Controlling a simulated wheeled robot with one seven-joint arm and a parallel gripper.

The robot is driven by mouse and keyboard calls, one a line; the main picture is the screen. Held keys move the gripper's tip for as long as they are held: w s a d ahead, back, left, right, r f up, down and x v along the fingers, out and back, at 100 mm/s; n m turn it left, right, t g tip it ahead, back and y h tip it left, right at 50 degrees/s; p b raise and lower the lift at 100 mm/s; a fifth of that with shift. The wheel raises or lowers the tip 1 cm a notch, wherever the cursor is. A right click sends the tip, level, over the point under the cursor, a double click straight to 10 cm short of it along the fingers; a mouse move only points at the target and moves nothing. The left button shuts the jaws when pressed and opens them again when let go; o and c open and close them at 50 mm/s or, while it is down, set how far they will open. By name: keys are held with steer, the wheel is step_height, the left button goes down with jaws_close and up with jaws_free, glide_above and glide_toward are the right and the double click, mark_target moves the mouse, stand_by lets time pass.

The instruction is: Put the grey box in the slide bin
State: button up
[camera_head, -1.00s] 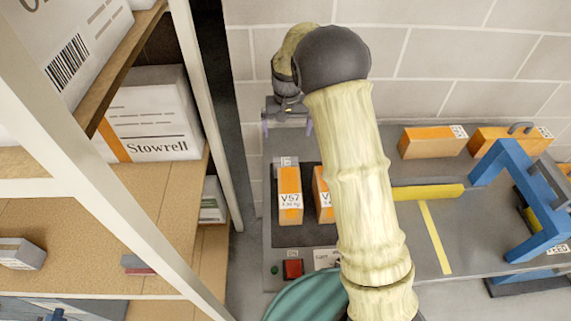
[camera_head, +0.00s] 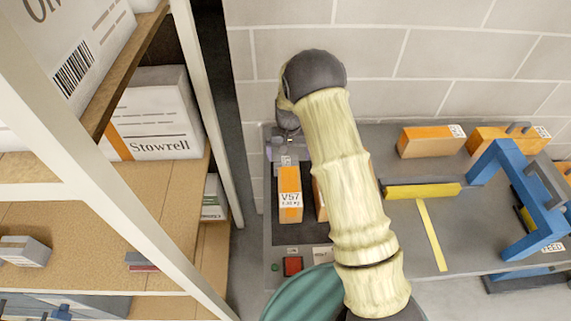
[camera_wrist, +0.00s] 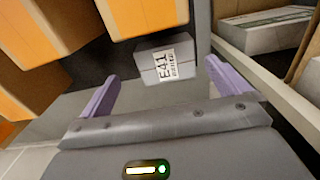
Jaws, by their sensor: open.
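The grey box (camera_wrist: 165,64), a small box with a white E41 label, lies ahead of my gripper in the wrist view. In the head view a small labelled part of it (camera_head: 288,160) seems to show behind the orange V57 box, partly hidden by my wrist. My gripper (camera_wrist: 161,75) is open and empty, its two purple fingers on either side of the grey box's near end. I cannot tell whether they touch it. No thing in view is clearly marked as the slide bin.
An orange V57 box (camera_head: 290,195) stands close to the grey box on the dark table. A yellow bar (camera_head: 422,191), a blue frame (camera_head: 497,160) and orange boxes (camera_head: 432,141) are to the right. A wooden rack (camera_head: 90,235) stands left; a block wall (camera_head: 420,60) is behind.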

mark_target(286, 163)
steer(key=shift+s+a+f, duration=0.15)
steer(key=shift+a+f, duration=0.05)
steer(key=shift+f, duration=0.15)
steer(key=shift+a+f, duration=0.1)
steer(key=shift+f, duration=0.1)
steer(key=f, duration=0.1)
steer(key=f+p, duration=0.1)
steer(key=f, duration=0.1)
steer(key=f+p, duration=0.1)
steer(key=shift+w+a+f, duration=0.1)
steer(key=shift+w+f, duration=0.2)
steer(key=shift+f, duration=0.1)
steer(key=shift+c, duration=0.4)
steer(key=c, duration=1)
steer(key=shift+r, duration=0.1)
steer(key=shift+c, duration=0.2)
